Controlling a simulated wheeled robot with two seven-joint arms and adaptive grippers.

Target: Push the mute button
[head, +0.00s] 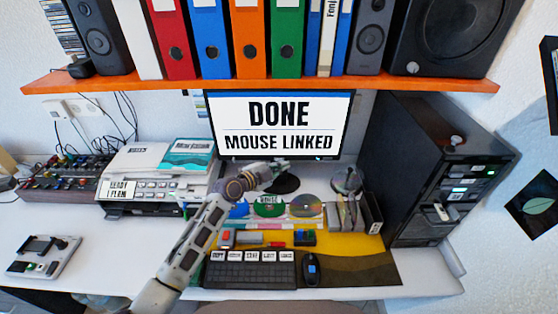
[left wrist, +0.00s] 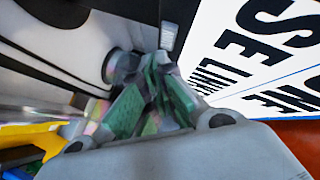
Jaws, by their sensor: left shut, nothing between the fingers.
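No button labelled mute can be made out in either view. The monitor (head: 280,112) reads "DONE" and "MOUSE LINKED", and part of its tilted screen fills the right of the left wrist view (left wrist: 265,50). My left gripper (head: 283,164) is just below the monitor's lower edge, above the desk. In the left wrist view its green-padded fingers (left wrist: 150,100) are shut and empty. A small pale rectangular piece (left wrist: 168,36) on the dark bezel lies just beyond the fingertips. I cannot tell whether it is a button or whether the fingers touch it. My right gripper is out of view.
A keyboard (head: 250,275) and mouse (head: 312,269) lie on the yellow and dark mat (head: 365,262). Discs (head: 306,205) lie below the monitor. A printer (head: 150,168) stands left, a black tower (head: 415,150) right. An orange shelf (head: 420,84) with binders and speakers runs overhead.

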